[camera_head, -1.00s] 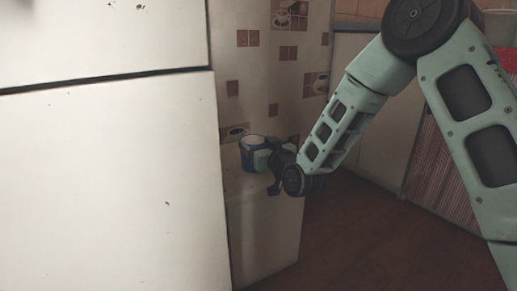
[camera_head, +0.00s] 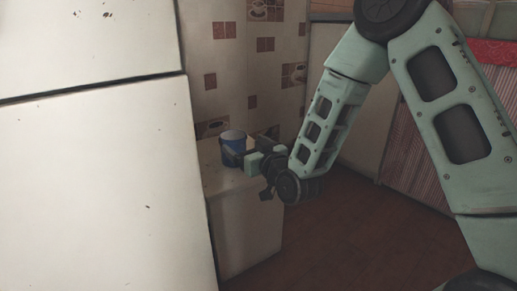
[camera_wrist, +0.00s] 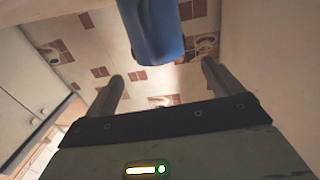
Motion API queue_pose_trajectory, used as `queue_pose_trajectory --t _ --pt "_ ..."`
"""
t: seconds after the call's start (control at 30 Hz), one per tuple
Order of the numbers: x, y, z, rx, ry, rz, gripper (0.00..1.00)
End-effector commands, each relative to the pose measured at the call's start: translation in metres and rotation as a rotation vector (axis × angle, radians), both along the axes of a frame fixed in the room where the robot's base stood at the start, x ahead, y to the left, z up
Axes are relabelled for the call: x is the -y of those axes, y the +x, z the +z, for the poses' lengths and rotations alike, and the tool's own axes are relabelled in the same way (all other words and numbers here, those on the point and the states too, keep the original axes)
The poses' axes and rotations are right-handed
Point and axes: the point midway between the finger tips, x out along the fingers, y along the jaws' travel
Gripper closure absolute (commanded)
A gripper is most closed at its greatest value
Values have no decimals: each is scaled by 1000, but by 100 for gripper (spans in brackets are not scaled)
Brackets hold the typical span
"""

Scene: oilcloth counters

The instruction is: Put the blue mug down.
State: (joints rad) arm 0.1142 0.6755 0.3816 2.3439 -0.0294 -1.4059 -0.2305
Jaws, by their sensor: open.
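The blue mug (camera_head: 232,147) stands upright on the white counter top (camera_head: 215,179) beside the tiled wall, with its pale rim up. My gripper (camera_head: 240,158) is at the mug's right side in the head view. In the wrist view the mug (camera_wrist: 152,35) shows at the top, beyond the fingertips. The two fingers of my gripper (camera_wrist: 162,82) are spread wide with nothing between them. The mug's handle cannot be made out.
A large white fridge-like cabinet (camera_head: 100,180) fills the left of the head view, close to the counter. The tiled wall (camera_head: 240,75) stands behind the mug. Red-brown floor (camera_head: 340,235) is open to the right, with a red striped curtain (camera_head: 425,165) beyond it.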

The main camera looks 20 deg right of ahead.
Motion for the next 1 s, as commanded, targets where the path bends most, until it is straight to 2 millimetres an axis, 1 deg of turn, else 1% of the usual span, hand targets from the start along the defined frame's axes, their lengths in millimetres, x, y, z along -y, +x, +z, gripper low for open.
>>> queue_pose_trajectory --t 0.03,0.1,0.2,0.3,0.4,0.57,1.0 --pt "2 -12 4 -5 -1 1 9" --pt "5 -26 2 -6 0 2 9" --pt "9 -43 2 -5 0 0 9" --pt "12 -55 0 -4 0 0 9" --pt "14 -62 0 -2 1 0 9" --pt "15 -66 0 0 1 0 9" --pt "15 -65 -1 -12 -5 2 9"
